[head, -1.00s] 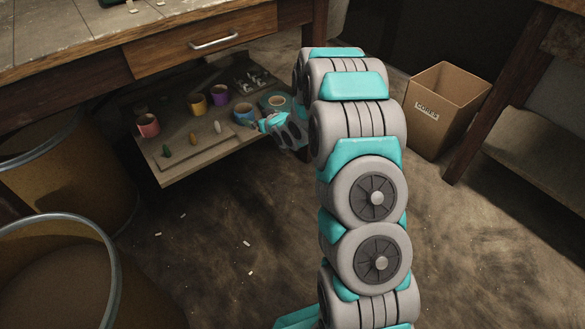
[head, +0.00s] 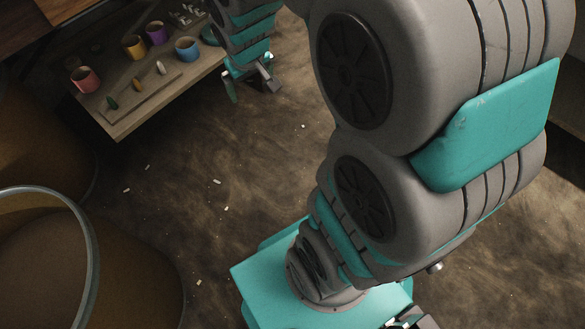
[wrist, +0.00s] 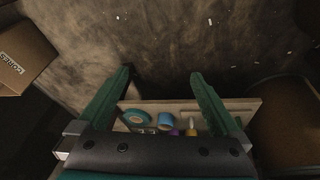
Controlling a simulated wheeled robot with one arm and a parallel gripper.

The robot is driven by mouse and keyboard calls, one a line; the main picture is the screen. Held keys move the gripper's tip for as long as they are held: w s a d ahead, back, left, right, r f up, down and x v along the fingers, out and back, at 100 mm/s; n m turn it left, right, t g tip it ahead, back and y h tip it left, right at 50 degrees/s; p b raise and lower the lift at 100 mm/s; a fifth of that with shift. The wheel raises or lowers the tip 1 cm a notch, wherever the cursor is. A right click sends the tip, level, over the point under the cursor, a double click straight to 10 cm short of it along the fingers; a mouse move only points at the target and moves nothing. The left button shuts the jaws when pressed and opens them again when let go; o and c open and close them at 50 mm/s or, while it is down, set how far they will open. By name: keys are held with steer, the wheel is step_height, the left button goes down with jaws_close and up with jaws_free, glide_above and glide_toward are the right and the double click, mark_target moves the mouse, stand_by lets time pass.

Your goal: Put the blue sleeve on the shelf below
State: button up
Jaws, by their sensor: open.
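The blue sleeve (head: 188,49) stands upright on the low shelf (head: 125,125) under the workbench, near the shelf's front edge. My gripper (head: 251,90) is open and empty. It hangs pointing down, off the shelf's front edge, to the right of the blue sleeve and apart from it. In the wrist view both fingers (wrist: 160,78) are spread with nothing between their tips.
On the shelf stand a pink sleeve (head: 86,79), an orange sleeve (head: 134,46) and a purple sleeve (head: 156,33). A tray (head: 145,96) holds small pegs. A teal tape roll (wrist: 136,117) lies beside the blue sleeve. A drum (head: 85,275) stands left; a box (wrist: 22,58) is across the floor.

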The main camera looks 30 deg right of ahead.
steer(key=s+a+r+g, duration=0.2)
steer(key=s, duration=1.1)
steer(key=s+a+r+g+y, duration=0.1)
steer(key=s+a+r+g, duration=0.1)
steer(key=s, duration=1)
steer(key=shift+s+a+g, duration=0.35)
steer(key=shift+s+g, duration=0.05)
steer(key=shift+g, duration=0.2)
